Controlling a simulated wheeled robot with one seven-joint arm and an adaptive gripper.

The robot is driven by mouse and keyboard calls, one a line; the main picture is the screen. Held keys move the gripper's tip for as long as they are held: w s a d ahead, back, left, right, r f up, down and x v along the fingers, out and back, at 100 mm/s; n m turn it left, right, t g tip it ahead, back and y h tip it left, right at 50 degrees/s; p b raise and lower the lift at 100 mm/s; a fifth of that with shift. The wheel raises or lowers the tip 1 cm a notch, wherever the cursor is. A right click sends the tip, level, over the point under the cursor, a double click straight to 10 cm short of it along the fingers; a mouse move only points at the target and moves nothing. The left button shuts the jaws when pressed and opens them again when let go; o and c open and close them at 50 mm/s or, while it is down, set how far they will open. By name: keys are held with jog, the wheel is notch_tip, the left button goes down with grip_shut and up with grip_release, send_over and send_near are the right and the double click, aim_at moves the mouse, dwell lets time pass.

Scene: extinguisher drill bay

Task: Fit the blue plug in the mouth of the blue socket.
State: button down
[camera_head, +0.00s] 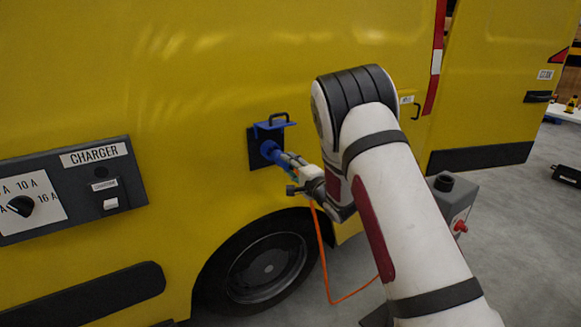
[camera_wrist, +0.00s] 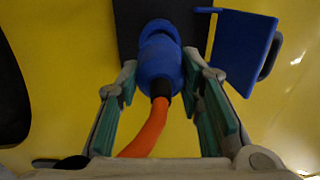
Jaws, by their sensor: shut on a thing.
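The blue socket (camera_head: 267,148) sits on a dark plate on the yellow van's side. Its blue lid (camera_head: 273,126) stands open above it, and this lid (camera_wrist: 243,45) is at the right in the wrist view. My gripper (camera_head: 288,163) is shut on the blue plug (camera_wrist: 160,72), with a finger on each side of its body. The plug's front end is lined up with the blue socket ring (camera_wrist: 159,29) and appears to meet it. The plug hides the mouth, so I cannot tell how far in it is. An orange cable (camera_wrist: 147,130) runs from the plug's back.
The cable (camera_head: 323,255) hangs down past the wheel (camera_head: 266,268). A charger panel (camera_head: 98,157) with a dial and a switch is at the left. A grey box with a red knob (camera_head: 460,226) stands behind my arm.

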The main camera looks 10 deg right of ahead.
jog(key=shift+b+x, duration=1.8)
jog(key=shift+x, duration=0.85)
dwell(0.9)
jog(key=c, duration=1)
grip_release()
jog(key=shift+c, duration=0.2)
jog(key=shift+s+d, duration=0.1)
